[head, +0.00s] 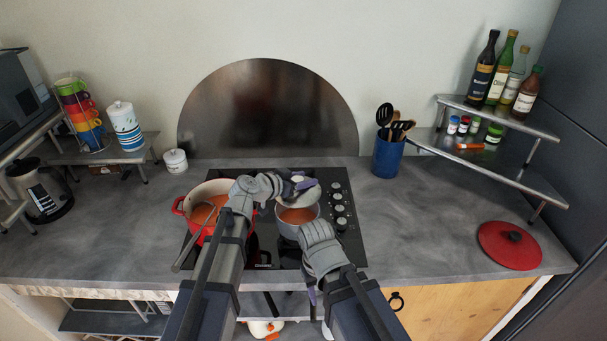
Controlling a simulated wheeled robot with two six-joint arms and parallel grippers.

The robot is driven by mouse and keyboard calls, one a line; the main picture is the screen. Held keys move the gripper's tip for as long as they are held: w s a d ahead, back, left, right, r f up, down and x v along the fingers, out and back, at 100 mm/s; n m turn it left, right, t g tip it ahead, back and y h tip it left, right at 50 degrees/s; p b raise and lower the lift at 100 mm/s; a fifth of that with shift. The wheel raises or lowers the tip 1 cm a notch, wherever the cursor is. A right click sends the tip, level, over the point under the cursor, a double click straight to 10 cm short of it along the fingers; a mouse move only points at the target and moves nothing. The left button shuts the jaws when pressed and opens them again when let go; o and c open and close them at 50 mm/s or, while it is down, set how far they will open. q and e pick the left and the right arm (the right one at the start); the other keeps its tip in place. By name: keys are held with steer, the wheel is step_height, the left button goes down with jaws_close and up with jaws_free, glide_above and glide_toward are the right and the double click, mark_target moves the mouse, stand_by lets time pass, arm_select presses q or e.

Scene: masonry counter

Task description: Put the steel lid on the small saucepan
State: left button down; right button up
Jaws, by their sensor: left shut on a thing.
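The small saucepan (287,229) stands on the right part of the black hob, with orange-red soup showing inside. The steel lid (308,197) is at the saucepan's back edge, partly hidden by my left gripper. My left gripper (297,184) is shut on the lid and holds it over the back of the pan. The soup in front is uncovered. I cannot tell whether the lid touches the rim.
A red pot (183,208) with soup and a ladle (190,247) stands left of the saucepan. The hob's knobs (339,208) are to the right. A red lid (509,245) lies far right. A blue utensil crock (387,157) stands behind. The counter between hob and red lid is clear.

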mark_target(280, 203)
arm_select(q)
steer(key=shift+s, duration=0.15)
steer(key=shift+f, duration=0.1)
steer(key=shift+f+b, duration=0.4)
steer(key=shift+b, duration=0.1)
steer(key=shift+f+b, duration=2.4)
steer(key=shift+b, duration=0.05)
steer(key=shift+f+b, duration=0.5)
steer(key=shift+f, duration=0.05)
steer(key=shift+c, duration=1.2)
jaws_free()
steer(key=shift+r, duration=0.1)
steer(key=p+v, duration=0.3)
steer(key=v, duration=0.4)
steer(key=shift+s+a+r, duration=0.2)
steer(key=shift+a, duration=0.1)
steer(key=shift+f, duration=0.1)
